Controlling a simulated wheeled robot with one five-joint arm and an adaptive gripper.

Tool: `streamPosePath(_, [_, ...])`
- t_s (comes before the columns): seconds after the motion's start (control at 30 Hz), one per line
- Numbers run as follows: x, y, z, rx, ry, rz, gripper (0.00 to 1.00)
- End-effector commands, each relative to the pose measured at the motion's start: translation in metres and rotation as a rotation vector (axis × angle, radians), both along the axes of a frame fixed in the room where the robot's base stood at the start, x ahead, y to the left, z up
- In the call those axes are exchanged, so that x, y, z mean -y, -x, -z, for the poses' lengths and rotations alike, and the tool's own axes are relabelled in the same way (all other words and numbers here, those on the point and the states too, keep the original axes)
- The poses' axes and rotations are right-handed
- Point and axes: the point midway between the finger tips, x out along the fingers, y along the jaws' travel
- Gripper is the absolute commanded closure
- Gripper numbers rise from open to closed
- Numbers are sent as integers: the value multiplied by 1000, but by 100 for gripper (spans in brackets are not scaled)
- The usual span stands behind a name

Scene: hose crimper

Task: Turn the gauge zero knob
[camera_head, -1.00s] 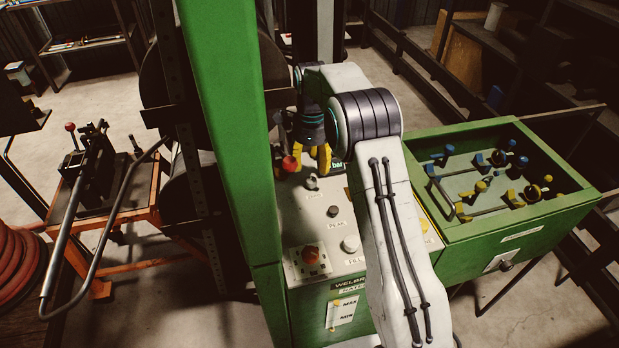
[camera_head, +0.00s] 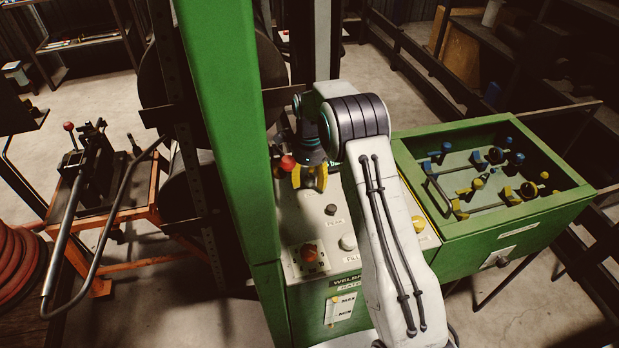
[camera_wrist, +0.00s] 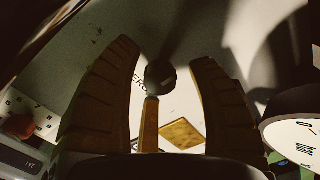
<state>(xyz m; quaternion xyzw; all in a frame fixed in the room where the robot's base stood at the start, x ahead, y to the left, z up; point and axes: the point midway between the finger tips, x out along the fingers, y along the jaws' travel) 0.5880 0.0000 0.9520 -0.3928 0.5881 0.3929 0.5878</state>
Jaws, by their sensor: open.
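The gauge zero knob (camera_wrist: 160,76) is a small dark round knob on the pale panel, beside a partly covered label ending in "ERO". It shows in the wrist view between the fingertips of my gripper (camera_wrist: 165,58). The fingers are apart, one on each side, with a visible gap to the knob. In the head view my gripper (camera_head: 310,180) points down over the back of the panel, its yellow fingers spread, and it hides the knob. I cannot tell how far down around the knob the fingertips reach.
A white-faced gauge (camera_wrist: 296,130) stands close to the right finger in the wrist view. A red knob (camera_head: 287,163) is just left of my gripper in the head view. Other panel knobs (camera_head: 348,242) lie nearer the front. A green post (camera_head: 222,130) rises at left.

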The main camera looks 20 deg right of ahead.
Motion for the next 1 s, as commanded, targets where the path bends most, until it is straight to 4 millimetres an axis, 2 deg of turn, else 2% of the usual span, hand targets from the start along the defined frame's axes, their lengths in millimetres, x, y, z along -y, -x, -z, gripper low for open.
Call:
streamPosePath(0.07, [0, 0, 0, 0, 0, 0, 50])
streamPosePath(0.6, [0, 0, 0, 0, 0, 0, 99])
streamPosePath(0.8, [0, 0, 1, 0, 0, -17, 100])
streamPosePath(1.0, [0, 0, 2, 1, 0, -162, 100])
